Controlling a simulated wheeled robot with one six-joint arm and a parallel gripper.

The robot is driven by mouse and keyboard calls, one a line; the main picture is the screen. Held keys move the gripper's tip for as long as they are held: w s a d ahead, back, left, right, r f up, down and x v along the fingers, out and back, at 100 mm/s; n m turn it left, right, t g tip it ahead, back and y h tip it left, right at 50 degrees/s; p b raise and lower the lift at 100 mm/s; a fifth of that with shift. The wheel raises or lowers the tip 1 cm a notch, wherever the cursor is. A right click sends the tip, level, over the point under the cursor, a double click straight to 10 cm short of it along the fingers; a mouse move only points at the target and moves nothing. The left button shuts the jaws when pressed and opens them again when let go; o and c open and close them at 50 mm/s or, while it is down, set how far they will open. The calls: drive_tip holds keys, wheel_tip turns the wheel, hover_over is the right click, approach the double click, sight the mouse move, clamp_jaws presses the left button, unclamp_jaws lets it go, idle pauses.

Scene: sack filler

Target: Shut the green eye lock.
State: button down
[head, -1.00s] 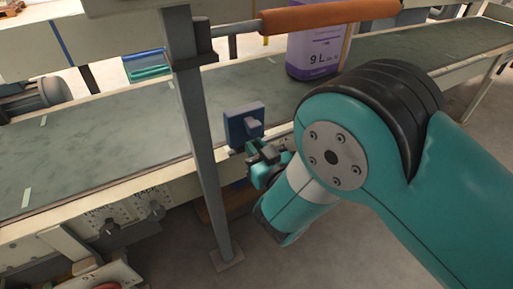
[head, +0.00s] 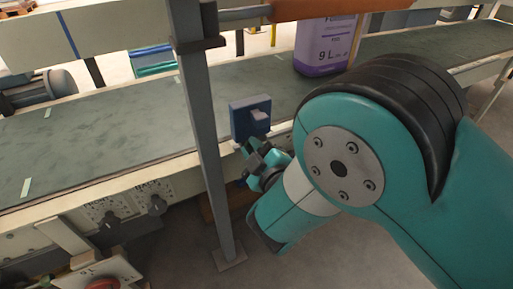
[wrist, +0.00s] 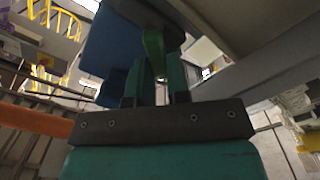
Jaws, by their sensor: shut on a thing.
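The green eye lock (wrist: 154,46) shows in the wrist view as a short green lever under a dark round mount on a blue box. My gripper (wrist: 155,82) has one finger on each side of it and is shut on it. In the head view, the blue box (head: 240,120) with a grey-blue block on its face stands at the conveyor's near edge. My gripper (head: 256,152) is just below it there. The lock is mostly hidden by my gripper in the head view, so I cannot tell how far it is turned.
A grey upright post (head: 208,150) stands close left of my gripper. An orange bar (head: 320,8) crosses above the conveyor belt (head: 100,125). A white and purple jug (head: 325,45) stands on the belt. A panel with dark knobs (head: 130,205) is on the conveyor's side, at left.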

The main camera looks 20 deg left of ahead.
drive_tip(key=n, duration=0.3)
drive_tip(key=f+n, duration=0.1)
drive_tip(key=shift+s+a+n, duration=0.25)
drive_tip(key=shift+s+n, duration=0.05)
drive_tip(key=shift+f+n, duration=0.25)
drive_tip(key=shift+n, duration=0.7)
drive_tip(key=shift+f+n, duration=0.2)
drive_tip(key=shift+n, duration=0.75)
drive_tip(key=c, duration=1.1)
unclamp_jaws()
drive_tip(key=shift+s+f, duration=0.1)
drive_tip(key=shift+f, duration=0.05)
